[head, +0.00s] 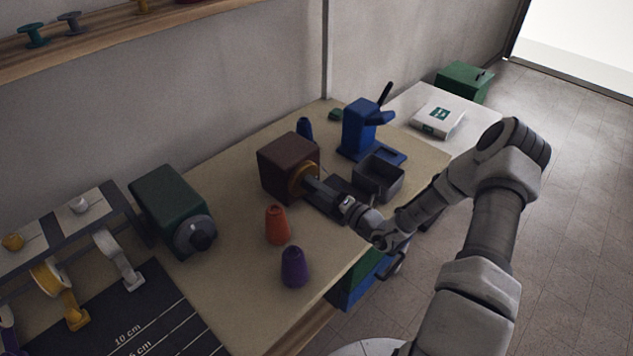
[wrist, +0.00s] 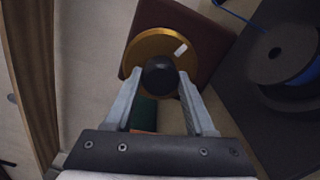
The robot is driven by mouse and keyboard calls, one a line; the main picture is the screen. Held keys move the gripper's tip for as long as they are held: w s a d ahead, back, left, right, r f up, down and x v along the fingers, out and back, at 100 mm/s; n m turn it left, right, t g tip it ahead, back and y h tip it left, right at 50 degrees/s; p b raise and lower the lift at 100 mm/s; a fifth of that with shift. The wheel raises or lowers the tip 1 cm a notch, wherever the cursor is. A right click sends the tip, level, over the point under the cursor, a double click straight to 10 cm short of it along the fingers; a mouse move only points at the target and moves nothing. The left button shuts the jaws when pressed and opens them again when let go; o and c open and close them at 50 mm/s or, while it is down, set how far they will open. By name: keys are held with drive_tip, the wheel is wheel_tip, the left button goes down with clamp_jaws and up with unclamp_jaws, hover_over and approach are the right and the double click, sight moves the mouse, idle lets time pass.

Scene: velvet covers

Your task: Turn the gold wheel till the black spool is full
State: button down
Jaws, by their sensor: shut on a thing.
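The gold wheel (head: 299,178) is on the side of a dark brown box (head: 280,160). In the wrist view the gold wheel (wrist: 152,48) has a white mark near its upper right and a round black knob (wrist: 160,76). My gripper (head: 318,186) reaches the wheel from the right; its fingers (wrist: 160,82) are shut on the knob. The black spool (wrist: 285,48) lies at the right of the wrist view, with blue thread showing under its flange and a strand running to the upper left. How full it is cannot be told. The arm hides it in the head view.
Orange (head: 277,226) and purple (head: 294,268) cones stand in front of the box. A dark open bin (head: 378,180) and blue press (head: 361,130) are behind my gripper. A green machine (head: 170,205) stands left. Bare tabletop lies between it and the cones.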

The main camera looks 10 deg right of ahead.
drive_tip(key=m+p, duration=0.2)
drive_tip(key=m, duration=0.2)
drive_tip(key=shift+r+m, duration=0.1)
drive_tip(key=shift+m, duration=0.2)
drive_tip(key=shift+m+p, duration=0.6)
drive_tip(key=shift+m, duration=1.4)
drive_tip(key=shift+c, duration=1.3)
unclamp_jaws()
drive_tip(key=b+v, duration=0.1)
drive_tip(key=v, duration=1.6)
drive_tip(key=shift+s+d, duration=0.15)
drive_tip(key=shift+s, duration=0.1)
